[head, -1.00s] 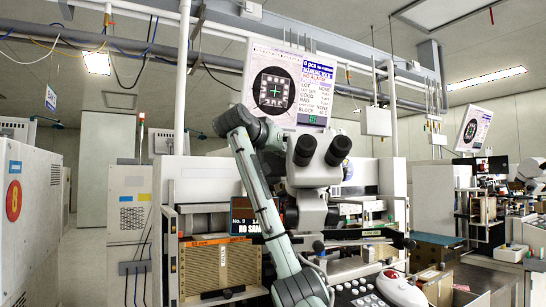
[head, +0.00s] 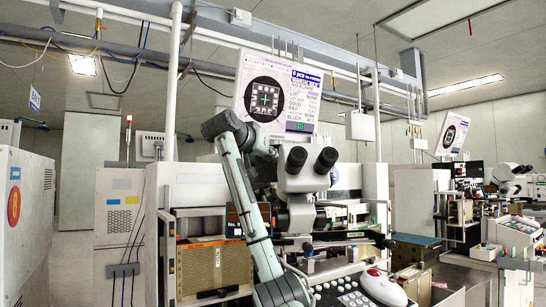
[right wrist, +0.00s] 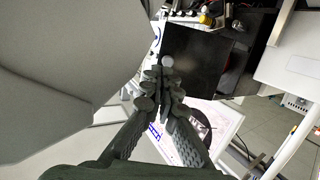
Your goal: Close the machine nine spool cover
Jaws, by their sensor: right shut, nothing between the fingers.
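The machine (head: 190,186) stands in the middle of the head view, with a microscope (head: 308,180) on its front and a screen (head: 278,93) above. My right arm rises in front of it and bends back toward the microscope. Its gripper is hard to make out there. In the right wrist view my right gripper (right wrist: 166,88) is shut and empty. Its fingertips are close to a small silver round knob (right wrist: 167,61) at the edge of a black panel (right wrist: 207,58); I cannot tell whether they touch. I cannot tell which part is the spool cover. My left gripper is not in view.
A button panel with a red-and-white trackball (head: 382,286) juts out at the machine's front right. An orange-edged brown box (head: 202,268) sits at its lower left. Another machine (head: 25,225) stands at the far left. A grey surface (right wrist: 65,70) fills the left of the wrist view.

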